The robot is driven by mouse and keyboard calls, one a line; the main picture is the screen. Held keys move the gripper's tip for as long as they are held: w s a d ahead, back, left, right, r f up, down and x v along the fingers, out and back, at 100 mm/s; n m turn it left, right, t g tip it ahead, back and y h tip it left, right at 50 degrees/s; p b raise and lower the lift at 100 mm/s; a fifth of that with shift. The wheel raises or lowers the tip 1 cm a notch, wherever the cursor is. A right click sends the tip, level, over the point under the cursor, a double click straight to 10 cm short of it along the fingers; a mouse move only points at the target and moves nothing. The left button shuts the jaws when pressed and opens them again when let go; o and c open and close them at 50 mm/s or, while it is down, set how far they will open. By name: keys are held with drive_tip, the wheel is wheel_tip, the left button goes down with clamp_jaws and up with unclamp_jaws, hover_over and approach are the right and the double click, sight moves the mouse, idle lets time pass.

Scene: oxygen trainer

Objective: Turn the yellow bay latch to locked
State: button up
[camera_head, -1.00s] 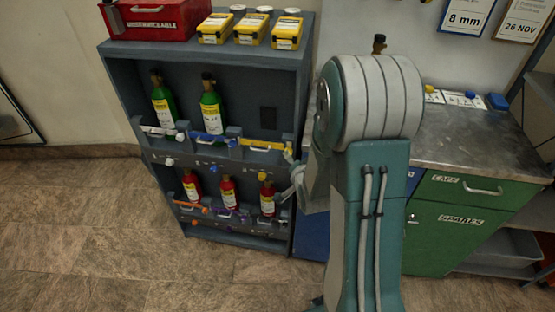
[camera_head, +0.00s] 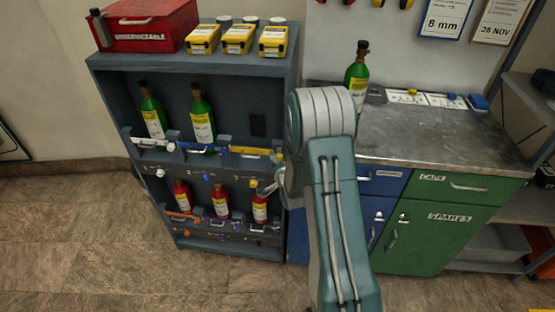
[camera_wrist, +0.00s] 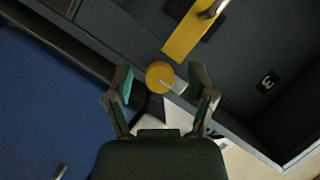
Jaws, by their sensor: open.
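The yellow bay latch is a round yellow knob (camera_wrist: 160,77) with a pale line across its face, on the dark rack front. It also shows small in the head view (camera_head: 253,183), beneath the right-hand upper bay. My gripper (camera_wrist: 162,88) is open, its two fingers apart on the left and right of the knob in the wrist view. I cannot tell whether either finger touches it. In the head view my gripper (camera_head: 267,188) is at the rack's right side, partly hidden by my arm. A yellow bar with a metal handle (camera_wrist: 190,32) lies just above the knob.
The dark rack (camera_head: 272,95) holds green bottles (camera_head: 202,122) above and red bottles (camera_head: 220,203) below. A bench (camera_head: 430,130) with a green bottle (camera_head: 357,75) stands at right. Blue (camera_head: 185,148) and white bay bars are left of the yellow one. Floor in front is clear.

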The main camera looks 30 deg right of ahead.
drive_tip(key=shift+w+d+f, duration=0.15)
drive_tip(key=shift+w+d, duration=0.05)
drive_tip(key=shift+w, duration=0.15)
clamp_jaws()
